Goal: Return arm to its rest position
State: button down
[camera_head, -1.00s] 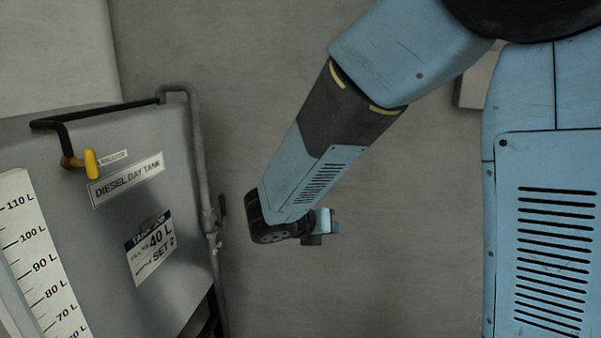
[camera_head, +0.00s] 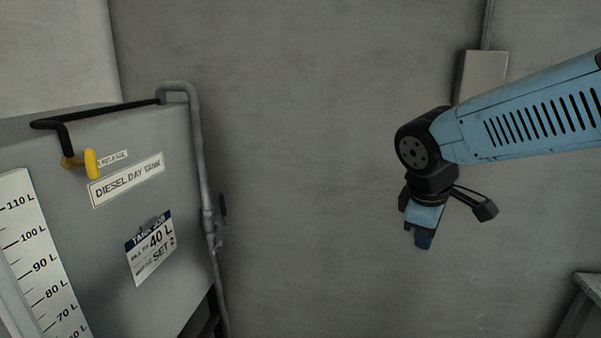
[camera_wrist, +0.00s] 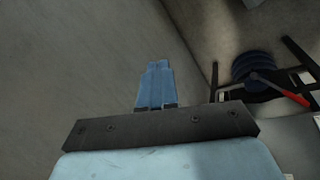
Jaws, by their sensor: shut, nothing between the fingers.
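My gripper (camera_head: 423,240) hangs from the end of my blue arm, right of centre in the head view, pointing down in front of the grey wall. Its blue fingers are together in the wrist view (camera_wrist: 155,85), with nothing between them. It is well clear of the diesel day tank (camera_head: 130,220) at the left.
The tank carries a yellow handle (camera_head: 90,163), a level scale (camera_head: 45,270) and a 40 L label (camera_head: 150,247). A pipe (camera_head: 205,190) runs down its right side. A wall box (camera_head: 482,75) is behind my arm. The wrist view shows a red-handled part (camera_wrist: 285,92).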

jog(key=s+r+m+t+y, duration=0.2)
jog(key=s+r+m, duration=0.3)
jog(key=m, duration=0.5)
jog(key=shift+s+d+m, duration=0.3)
jog(key=shift+s, duration=0.5)
